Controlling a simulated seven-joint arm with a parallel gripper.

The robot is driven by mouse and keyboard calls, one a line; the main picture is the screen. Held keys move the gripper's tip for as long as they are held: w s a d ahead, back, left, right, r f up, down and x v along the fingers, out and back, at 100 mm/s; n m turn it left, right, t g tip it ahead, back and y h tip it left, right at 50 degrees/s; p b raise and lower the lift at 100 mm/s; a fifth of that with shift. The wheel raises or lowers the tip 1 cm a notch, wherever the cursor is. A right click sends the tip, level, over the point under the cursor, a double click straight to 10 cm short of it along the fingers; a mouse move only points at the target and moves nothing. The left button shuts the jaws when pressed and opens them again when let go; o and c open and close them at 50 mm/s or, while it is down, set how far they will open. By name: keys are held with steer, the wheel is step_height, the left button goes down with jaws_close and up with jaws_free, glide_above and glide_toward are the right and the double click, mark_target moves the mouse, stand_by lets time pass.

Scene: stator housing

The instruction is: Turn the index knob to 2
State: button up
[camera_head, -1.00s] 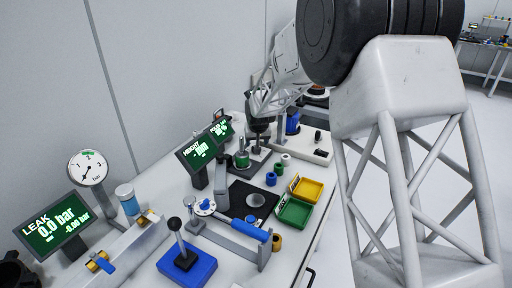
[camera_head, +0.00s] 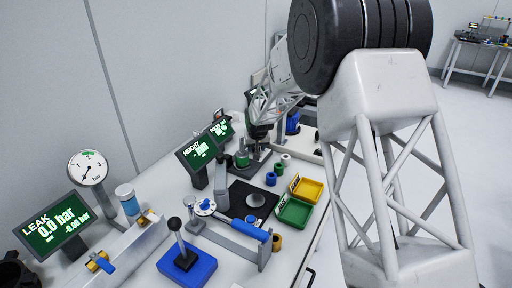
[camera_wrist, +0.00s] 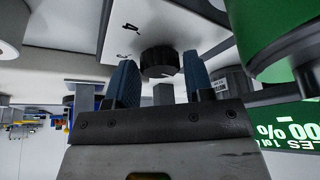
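The index knob (camera_wrist: 160,62) is black and ribbed, in the upper middle of the wrist view. It sits by a white plate (camera_wrist: 112,30) with printed numerals, one of which looks like a 4. My gripper (camera_wrist: 160,76) has two blue fingers standing apart, one to each side of the knob in the picture. I see gaps between fingers and knob, and cannot tell how deep the knob is between them. The knob's pointer setting is not readable. In the head view my gripper (camera_head: 259,130) is small and dark at the back of the bench, and I cannot make out the knob there.
A large green cylinder (camera_wrist: 262,30) is close on the right in the wrist view, beside a green display (camera_wrist: 290,130). In the head view, displays (camera_head: 197,152), yellow (camera_head: 309,189) and green (camera_head: 295,212) trays and a blue-handled lever (camera_head: 250,230) crowd the bench.

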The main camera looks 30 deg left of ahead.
steer(key=c, duration=0.5)
steer(key=shift+m, duration=0.5)
steer(key=shift+m+t+h, duration=0.3)
steer(key=shift+m+h, duration=0.1)
steer(key=shift+m, duration=0.6)
steer(key=o, duration=0.9)
steer(key=shift+s+r, duration=0.1)
steer(key=shift+r, duration=0.05)
steer(key=v, duration=0.7)
steer(key=shift+s+r, duration=0.15)
steer(key=shift+r, duration=0.05)
